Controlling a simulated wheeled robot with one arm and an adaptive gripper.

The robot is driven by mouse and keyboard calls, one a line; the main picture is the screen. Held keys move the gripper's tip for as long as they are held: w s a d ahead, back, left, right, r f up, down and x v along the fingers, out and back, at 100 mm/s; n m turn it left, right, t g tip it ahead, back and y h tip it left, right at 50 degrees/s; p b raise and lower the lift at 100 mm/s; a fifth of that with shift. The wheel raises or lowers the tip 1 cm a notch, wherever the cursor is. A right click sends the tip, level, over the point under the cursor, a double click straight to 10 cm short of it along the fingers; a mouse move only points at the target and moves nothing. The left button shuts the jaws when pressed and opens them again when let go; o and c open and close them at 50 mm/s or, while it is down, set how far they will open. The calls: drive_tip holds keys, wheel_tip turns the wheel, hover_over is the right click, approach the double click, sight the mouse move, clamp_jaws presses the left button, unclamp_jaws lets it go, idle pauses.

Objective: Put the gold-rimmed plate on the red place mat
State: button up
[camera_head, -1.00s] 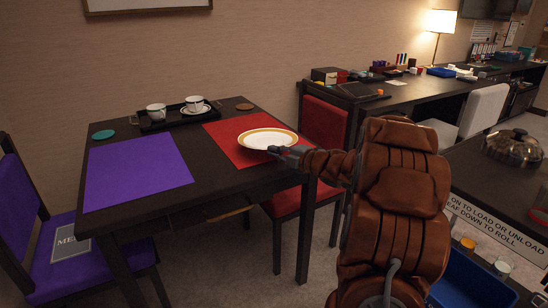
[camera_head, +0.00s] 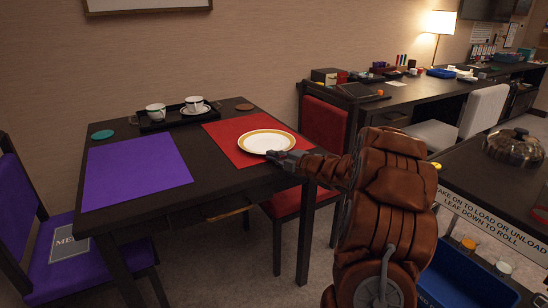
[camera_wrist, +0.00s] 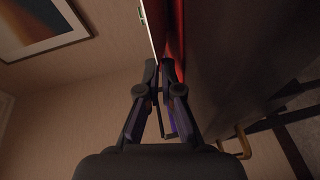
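The gold-rimmed plate (camera_head: 266,141) is white and lies nearly level over the red place mat (camera_head: 222,131) on the right part of the dark table. My gripper (camera_head: 275,156) is at the plate's near right rim. In the wrist view, the plate (camera_wrist: 149,28) is edge-on, its rim running down between my close-set fingertips (camera_wrist: 159,68); the gripper looks shut on it. The red mat (camera_wrist: 178,30) shows just beside the plate there. The plate is very low over the mat; I cannot tell whether its underside touches.
A purple mat (camera_head: 135,171) lies on the table's left. A dark tray (camera_head: 162,124) with two cups stands at the back, between a teal coaster (camera_head: 103,134) and a brown coaster (camera_head: 244,107). A red chair (camera_head: 325,125) stands behind the table's right edge.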

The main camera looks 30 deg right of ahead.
drive_tip(key=shift+o, duration=1)
drive_tip(key=p+v, duration=0.1)
drive_tip(key=v, duration=1.1)
